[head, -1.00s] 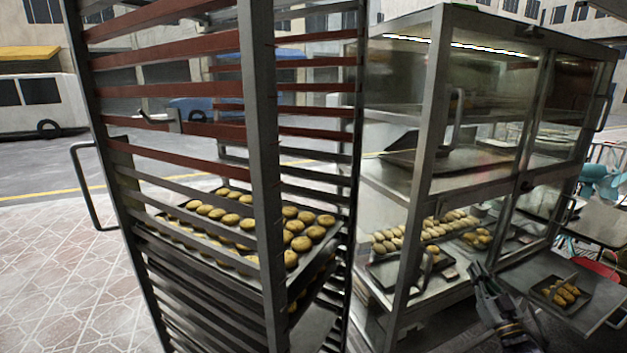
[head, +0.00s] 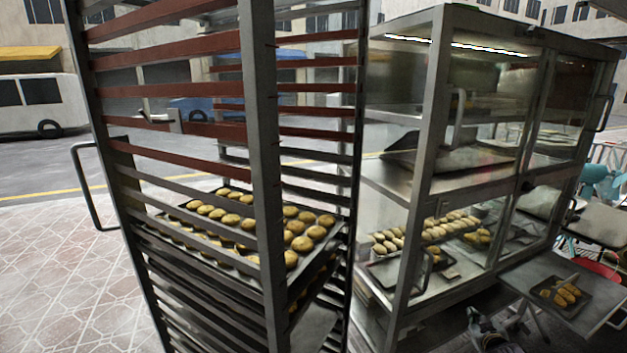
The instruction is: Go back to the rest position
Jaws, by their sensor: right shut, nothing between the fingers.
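My right gripper (head: 474,318) shows at the bottom edge of the head view, low in front of the glass cabinet and left of the small side table. Its fingers are together with nothing between them. Most of the arm behind it is cut off by the frame. My left gripper is not in view.
A tall metal rack (head: 262,160) with trays of round buns (head: 232,219) stands close at the centre left. A glass display cabinet (head: 430,150) holds more pastries on the right. A side table (head: 527,276) carries a dark tray of pastries (head: 561,294). Tiled floor is free at left.

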